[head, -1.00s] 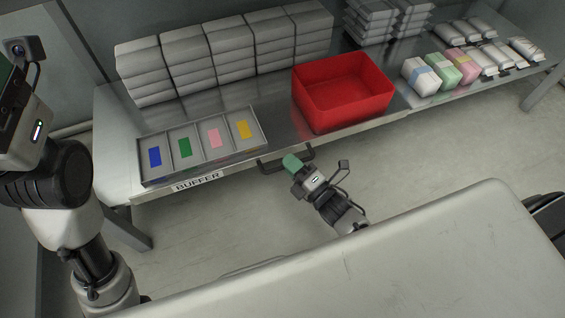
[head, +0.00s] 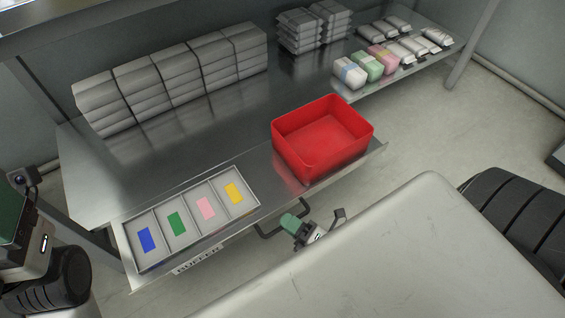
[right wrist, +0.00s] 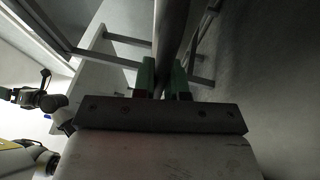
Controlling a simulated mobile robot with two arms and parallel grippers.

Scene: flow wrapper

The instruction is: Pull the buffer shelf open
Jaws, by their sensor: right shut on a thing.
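The buffer shelf (head: 265,180) is a metal slab standing out from under the front of the table, with a "BUFFER" label (head: 198,259) on its front edge. Its dark bar handle (head: 266,233) is at the middle of that edge. My right gripper (head: 290,221) is shut on the handle. In the right wrist view its green fingers (right wrist: 164,80) sit on either side of the bar (right wrist: 168,35). My left gripper (head: 12,215) is at the left picture edge, away from the shelf and partly cut off; its fingers do not show clearly.
On the shelf are a tray (head: 129,232) with blue, green, pink and yellow patches and a red bin (head: 325,160). Stacked grey packs (head: 170,75) and wrapped packs (head: 366,65) are on the table behind. A pale surface (head: 400,250) fills the near foreground.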

